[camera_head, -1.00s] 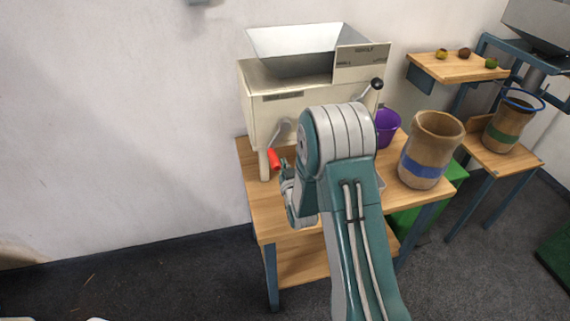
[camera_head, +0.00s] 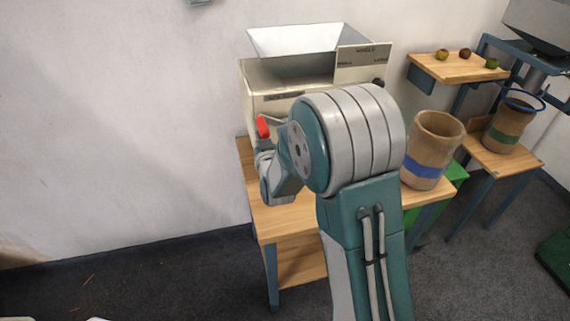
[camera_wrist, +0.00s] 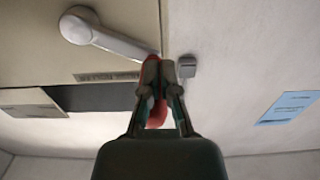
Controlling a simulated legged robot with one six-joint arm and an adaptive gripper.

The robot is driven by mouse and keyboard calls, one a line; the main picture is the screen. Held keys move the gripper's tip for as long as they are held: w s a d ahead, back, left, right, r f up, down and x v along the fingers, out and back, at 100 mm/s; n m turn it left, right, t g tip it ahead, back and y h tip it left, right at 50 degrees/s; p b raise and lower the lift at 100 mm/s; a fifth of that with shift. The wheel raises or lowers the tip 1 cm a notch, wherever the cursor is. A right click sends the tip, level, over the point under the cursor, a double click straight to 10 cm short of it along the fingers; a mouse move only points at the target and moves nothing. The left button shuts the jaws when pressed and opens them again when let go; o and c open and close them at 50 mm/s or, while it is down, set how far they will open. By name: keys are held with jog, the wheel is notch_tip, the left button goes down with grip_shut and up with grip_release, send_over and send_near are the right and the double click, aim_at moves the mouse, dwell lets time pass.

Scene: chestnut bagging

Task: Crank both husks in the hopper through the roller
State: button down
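The cream roller machine (camera_head: 258,78) stands on the wooden table with a grey metal hopper (camera_head: 290,40) on top. No husks show in the visible part of the hopper; its floor is hidden. The crank's red handle (camera_head: 262,127) is at the machine's front left. In the wrist view, the grey crank arm (camera_wrist: 120,42) runs from its round hub toward my gripper (camera_wrist: 162,68). The fingers are close together around the red handle (camera_wrist: 157,113), which shows between them. In the head view my arm hides the fingertips and most of the machine's front.
A tan sack with a blue band (camera_head: 423,172) stands on the table's right side (camera_head: 425,195). A side shelf (camera_head: 455,68) holds three small round items. Another sack with a green band (camera_head: 503,130) stands farther right. Floor left of the table is clear.

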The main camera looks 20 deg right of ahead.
jog(key=d+r, duration=0.5)
jog(key=r, duration=0.1)
jog(key=d+f, duration=0.4)
jog(key=d, duration=0.8)
notch_tip(320, 180, down, 8)
jog(key=s+d+r, duration=0.1)
jog(key=s, duration=1.1)
jog(key=shift+r, duration=0.15)
dwell(0.4)
jog(key=shift+d, duration=0.1)
